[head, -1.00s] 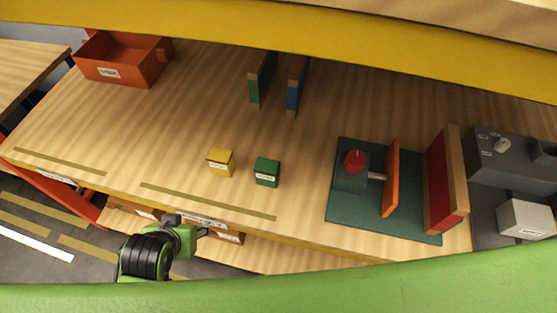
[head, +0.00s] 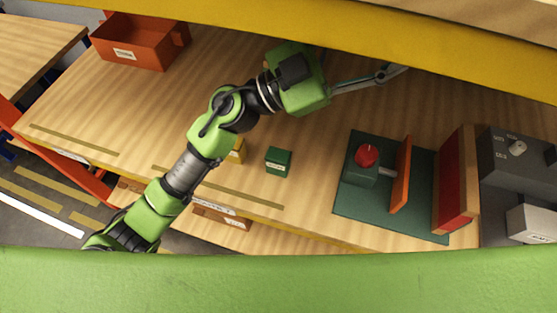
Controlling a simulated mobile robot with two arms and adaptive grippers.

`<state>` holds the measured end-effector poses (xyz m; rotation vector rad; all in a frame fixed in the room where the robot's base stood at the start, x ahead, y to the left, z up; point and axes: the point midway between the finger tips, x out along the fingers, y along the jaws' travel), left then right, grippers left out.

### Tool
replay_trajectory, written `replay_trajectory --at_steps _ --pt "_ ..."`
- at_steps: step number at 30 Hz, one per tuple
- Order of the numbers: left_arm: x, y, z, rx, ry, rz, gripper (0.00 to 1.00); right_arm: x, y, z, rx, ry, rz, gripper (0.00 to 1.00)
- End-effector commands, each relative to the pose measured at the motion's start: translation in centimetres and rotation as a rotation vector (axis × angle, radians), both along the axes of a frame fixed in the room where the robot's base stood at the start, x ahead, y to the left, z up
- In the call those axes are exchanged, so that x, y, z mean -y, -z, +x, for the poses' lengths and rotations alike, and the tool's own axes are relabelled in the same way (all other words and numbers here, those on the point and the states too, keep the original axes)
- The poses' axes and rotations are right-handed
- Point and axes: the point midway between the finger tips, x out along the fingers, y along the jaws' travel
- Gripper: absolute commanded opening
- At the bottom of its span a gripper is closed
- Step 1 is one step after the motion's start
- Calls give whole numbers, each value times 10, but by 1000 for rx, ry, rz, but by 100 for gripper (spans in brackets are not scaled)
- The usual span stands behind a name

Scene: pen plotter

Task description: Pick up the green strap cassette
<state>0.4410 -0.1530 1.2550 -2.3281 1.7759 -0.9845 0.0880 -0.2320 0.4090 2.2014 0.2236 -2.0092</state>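A small green block (head: 278,161) with a white label sits on the wooden bench, right of my arm. An upright green slab and an upright blue slab stood at the back of the bench; both are now hidden behind my arm, and I cannot tell which green thing is the strap cassette. My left gripper (head: 392,73) is over the back of the bench, pointing right, well away from the green block. Its fingers are too small to tell if open or shut, and no held thing shows. My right gripper is out of view.
A yellow block (head: 238,151) is partly hidden behind my forearm. An orange bin (head: 140,42) stands back left. A dark green base (head: 400,217) with a red knob (head: 367,155) and orange plate (head: 401,174) is at right. A yellow beam (head: 420,60) crosses above.

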Motion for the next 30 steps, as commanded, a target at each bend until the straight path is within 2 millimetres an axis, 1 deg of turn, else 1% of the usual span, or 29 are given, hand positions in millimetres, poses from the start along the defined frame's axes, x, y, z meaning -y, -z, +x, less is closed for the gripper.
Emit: replay_trajectory --at_steps 1,2,3,5,6,8,9,10,11,12,13,14,15,18,21,24,26,30 --pt "21 13 -20 50 108 111 47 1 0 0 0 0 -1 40" --pt "30 25 -31 70 168 185 47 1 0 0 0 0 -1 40" --pt "40 44 -44 88 244 292 47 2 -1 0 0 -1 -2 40" --pt "48 77 -58 104 337 471 47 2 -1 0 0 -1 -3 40" --pt "47 102 -62 104 384 599 47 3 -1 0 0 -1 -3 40" --pt "39 139 -62 91 430 803 47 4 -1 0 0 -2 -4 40" --pt "28 163 -58 74 443 946 47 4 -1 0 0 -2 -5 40" --pt "18 179 -52 55 444 1055 47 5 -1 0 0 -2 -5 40" --pt "5 194 -45 34 434 1163 47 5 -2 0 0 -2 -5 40" --pt "-14 211 -33 -1 411 1303 47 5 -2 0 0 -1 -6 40" --pt "-30 222 -24 -30 384 1403 47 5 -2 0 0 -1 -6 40" --pt "-46 229 -14 -61 350 1496 47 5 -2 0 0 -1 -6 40" --pt "-68 236 0 -103 299 1610 47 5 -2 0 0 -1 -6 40" --pt "-115 241 27 -203 163 1827 47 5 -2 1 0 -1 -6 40" --pt "-147 237 43 -275 54 1954 47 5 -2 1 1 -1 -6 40" --pt "-162 237 50 -311 1 2009 47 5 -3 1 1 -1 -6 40" --pt "-164 242 50 -321 -6 2018 47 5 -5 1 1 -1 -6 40" --pt "-165 267 49 -323 -4 2020 47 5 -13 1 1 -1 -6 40"
